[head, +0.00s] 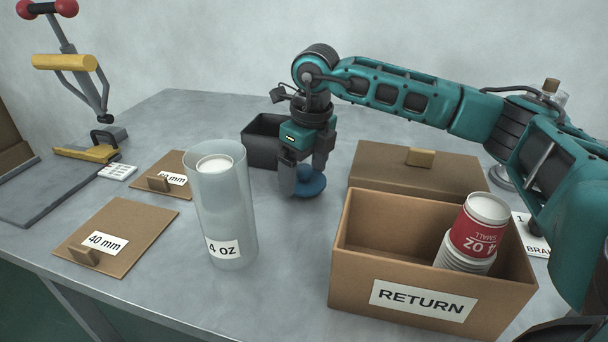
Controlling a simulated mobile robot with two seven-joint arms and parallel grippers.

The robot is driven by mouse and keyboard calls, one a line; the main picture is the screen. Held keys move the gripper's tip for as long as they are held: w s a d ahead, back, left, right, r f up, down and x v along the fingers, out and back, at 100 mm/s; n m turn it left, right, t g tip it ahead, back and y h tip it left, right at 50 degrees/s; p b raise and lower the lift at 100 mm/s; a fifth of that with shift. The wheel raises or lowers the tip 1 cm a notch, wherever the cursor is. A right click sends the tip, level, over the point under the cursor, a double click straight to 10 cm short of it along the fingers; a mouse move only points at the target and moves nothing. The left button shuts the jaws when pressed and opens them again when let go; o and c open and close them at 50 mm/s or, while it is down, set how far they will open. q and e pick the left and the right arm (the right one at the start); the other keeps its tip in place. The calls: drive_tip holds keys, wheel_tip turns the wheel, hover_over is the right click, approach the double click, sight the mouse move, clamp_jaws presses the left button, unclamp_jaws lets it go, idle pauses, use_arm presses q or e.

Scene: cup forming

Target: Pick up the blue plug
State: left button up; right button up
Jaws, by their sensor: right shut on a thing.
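The blue plug (309,184) is a round, dark blue piece near the middle of the table. My right gripper (303,175) points down with its fingers at the plug and is shut on it. The fingers cover part of the plug. I cannot tell whether the plug touches the table or hangs just above it. My left gripper is not in view.
A brown RETURN box (350,270) with stacked cups (474,230) stands front right. A clear 4 OZ cylinder (224,215) stands left of the plug. A black bin (262,142) and a brown lidded box (400,180) are close by. A 40 mm board (120,230) lies at left.

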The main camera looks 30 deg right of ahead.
sight(304, 167)
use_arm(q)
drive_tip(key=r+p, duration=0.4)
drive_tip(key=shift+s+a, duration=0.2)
use_arm(e)
wheel_tip(304, 167, up, 19)
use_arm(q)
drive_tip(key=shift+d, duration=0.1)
